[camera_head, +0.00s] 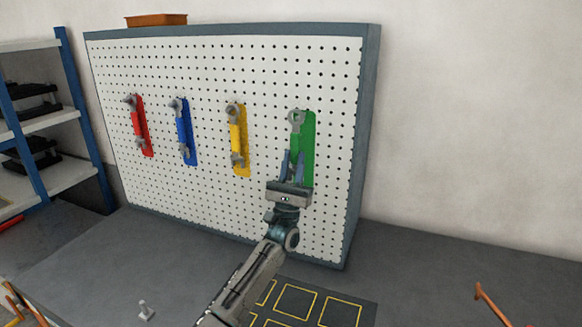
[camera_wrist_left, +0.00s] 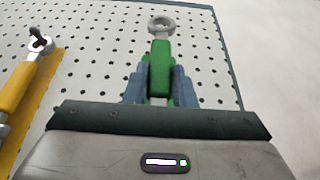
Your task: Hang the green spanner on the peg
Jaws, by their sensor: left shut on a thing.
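The green spanner (camera_wrist_left: 160,66) has a grey ring end and a green handle. My left gripper (camera_head: 293,164) is shut on its handle and holds it upright, ring end up, in front of the pegboard (camera_head: 270,75). It also shows in the left wrist view (camera_wrist_left: 160,88). In the head view the ring (camera_head: 295,118) overlaps the upper part of the green patch (camera_head: 308,135) on the board. I cannot make out the green patch's peg, nor tell whether the ring is around it. My right gripper is not in view.
Red (camera_head: 141,126), blue (camera_head: 183,132) and yellow (camera_head: 237,135) spanners hang on the board to the left. An orange tray (camera_head: 156,19) sits on top. A dark mat (camera_head: 350,313) with yellow squares and a small bolt-like piece (camera_head: 146,310) lie on the bench. A shelf stands left.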

